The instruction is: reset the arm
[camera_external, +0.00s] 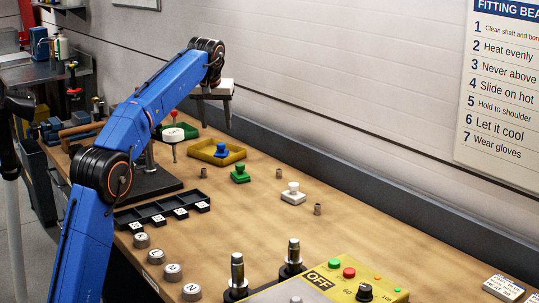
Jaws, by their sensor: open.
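My blue arm (140,117) rises from the lower left, bends at a dark joint and reaches up and to the right. My gripper (213,118) hangs from its end above the far part of the bench. Its two grey fingers point down, stand apart, and hold nothing visible. It is behind the yellow tray (238,157) as seen here, near the wall. The gap between the fingertips and the bench is hard to judge.
The wooden bench (390,225) is mostly clear at centre right. A blue-knobbed piece, green piece (240,174) and white piece (293,193) stand mid-bench. Nearer are a black slotted rack (163,212), several silver cylinders (172,272), two upright shafts (237,271) and a yellow control box (340,279).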

